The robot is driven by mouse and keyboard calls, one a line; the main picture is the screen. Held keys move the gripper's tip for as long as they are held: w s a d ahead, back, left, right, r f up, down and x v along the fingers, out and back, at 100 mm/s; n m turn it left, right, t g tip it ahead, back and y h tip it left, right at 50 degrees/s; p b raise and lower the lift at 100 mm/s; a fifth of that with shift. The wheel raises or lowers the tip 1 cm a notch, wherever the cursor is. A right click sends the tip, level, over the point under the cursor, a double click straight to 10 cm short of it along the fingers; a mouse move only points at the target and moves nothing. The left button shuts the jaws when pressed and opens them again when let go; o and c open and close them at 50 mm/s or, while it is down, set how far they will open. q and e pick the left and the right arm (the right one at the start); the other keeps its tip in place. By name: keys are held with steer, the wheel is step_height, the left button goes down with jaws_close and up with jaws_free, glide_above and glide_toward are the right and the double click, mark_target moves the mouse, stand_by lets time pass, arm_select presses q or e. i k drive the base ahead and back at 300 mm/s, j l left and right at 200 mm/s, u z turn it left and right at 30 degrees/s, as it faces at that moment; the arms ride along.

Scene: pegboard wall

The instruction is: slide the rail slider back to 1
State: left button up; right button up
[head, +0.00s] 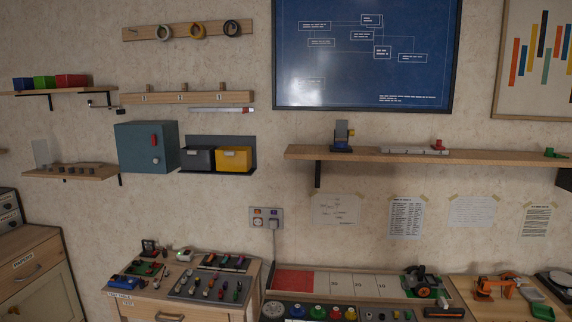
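A pale, flat rail (405,150) lies along the wooden wall shelf at the right. A red knob-like piece (438,144) stands at its right end; it looks like the rail slider. Any numbers on the rail are too small to read, so I cannot tell which mark the slider is at. Neither of my grippers shows in the head view.
The wooden shelf (480,157) also bears a blue-grey device (342,137) left of the rail and a green piece (553,153) at the right. Below are papers taped to the wall and cluttered benches, including a red-and-white board (335,283). The wall before the shelf is unobstructed.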

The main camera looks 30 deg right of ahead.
mark_target(438, 145)
steer(key=z, duration=1.8)
